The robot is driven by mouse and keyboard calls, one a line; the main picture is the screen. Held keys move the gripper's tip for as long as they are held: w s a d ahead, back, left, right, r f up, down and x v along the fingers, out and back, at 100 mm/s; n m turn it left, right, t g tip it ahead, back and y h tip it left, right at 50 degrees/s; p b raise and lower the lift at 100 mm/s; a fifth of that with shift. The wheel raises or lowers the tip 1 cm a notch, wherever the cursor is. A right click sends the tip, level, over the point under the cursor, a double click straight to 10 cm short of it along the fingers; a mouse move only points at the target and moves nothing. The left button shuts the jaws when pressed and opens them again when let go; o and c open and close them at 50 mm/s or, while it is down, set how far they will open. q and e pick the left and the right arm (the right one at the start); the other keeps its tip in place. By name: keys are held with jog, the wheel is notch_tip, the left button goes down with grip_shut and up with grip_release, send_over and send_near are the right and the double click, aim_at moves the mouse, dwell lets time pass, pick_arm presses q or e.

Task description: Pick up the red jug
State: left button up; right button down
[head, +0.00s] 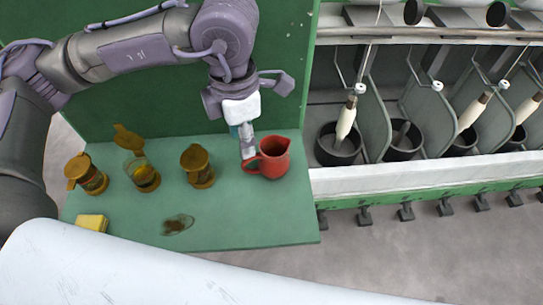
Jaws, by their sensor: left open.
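The red jug (275,160) stands upright on the green shelf (270,225), near its right end. Its handle points left, and its dark opening faces up. My left gripper (247,150) points down just left of the jug, with its fingertips close to the handle. It is open. I cannot tell whether a finger touches the handle or passes through it. My right gripper is out of view.
Several amber oilers stand left of the jug, the nearest one (198,167) close by. A yellow block (92,222) and an oily stain (178,225) lie in front. A green panel (120,90) rises behind. Spinning pots (338,145) with bobbins are at right.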

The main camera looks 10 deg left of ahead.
aim_at(247, 160)
pick_arm(q)
notch_tip(247, 160, down, 4)
jog(key=shift+w+f+p, duration=0.1)
jog(key=shift+p, duration=0.35)
jog(key=shift+f+p, duration=0.2)
jog(key=shift+p, duration=0.1)
jog(key=f+p, duration=0.1)
jog(key=f, duration=0.1)
jog(key=w+f+p, duration=0.1)
jog(key=f, duration=0.1)
jog(key=shift+f+p, duration=0.25)
jog(key=shift+p, duration=0.05)
jog(key=shift+f, duration=0.2)
jog(key=c, duration=0.8)
jog(key=shift+r, duration=0.1)
